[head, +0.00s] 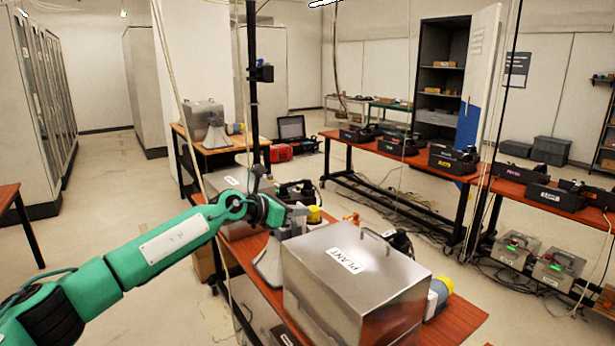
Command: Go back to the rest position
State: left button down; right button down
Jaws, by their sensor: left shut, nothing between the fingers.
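My left arm comes in from the left, green with a black wrist. My left gripper (301,211) is shut and holds nothing. It is in front of the wooden-topped table (452,318), near a yellow-topped item (314,214) and just left of the metal box labelled PLANT (345,285). Whether it touches anything there I cannot tell. My right gripper is not in the head view.
A second metal box (232,182) stands farther back on the same table. Long tables with several black phone units (452,158) run along the right. A dark open cabinet (443,70) stands behind.

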pick_arm(q)
jog(key=s+d+f+n+t+h, duration=0.2)
jog(key=s+d+f+n+h, duration=0.2)
jog(key=s+d+n, duration=0.3)
jog(key=s+a+f+n+t+y, duration=0.2)
jog(key=s+a+f+n+y, duration=0.75)
jog(key=n, duration=0.65)
jog(key=s+a+f+n+t+y, duration=0.1)
jog(key=s+a+f+n+y, duration=0.5)
jog(key=s+a+f+n, duration=0.6)
jog(key=s+a+f+n+g, duration=0.2)
jog(key=s+f+n+g, duration=0.1)
jog(key=s, duration=0.6)
jog(key=s+a+f+n+g, duration=0.2)
jog(key=s+f+n+g, duration=0.15)
jog(key=s, duration=0.55)
jog(key=s+a+f+n+g, duration=0.2)
jog(key=s+f+n+g, duration=0.15)
jog(key=s, duration=0.55)
notch_tip(320, 180, down, 29)
jog(key=s+a+f+g, duration=0.2)
jog(key=s+f, duration=1.6)
jog(key=f, duration=0.3)
jog(key=shift+s+a+f+m+y, duration=0.2)
jog(key=shift+s+a+m+y, duration=0.1)
jog(key=shift+s+a+y, duration=0.1)
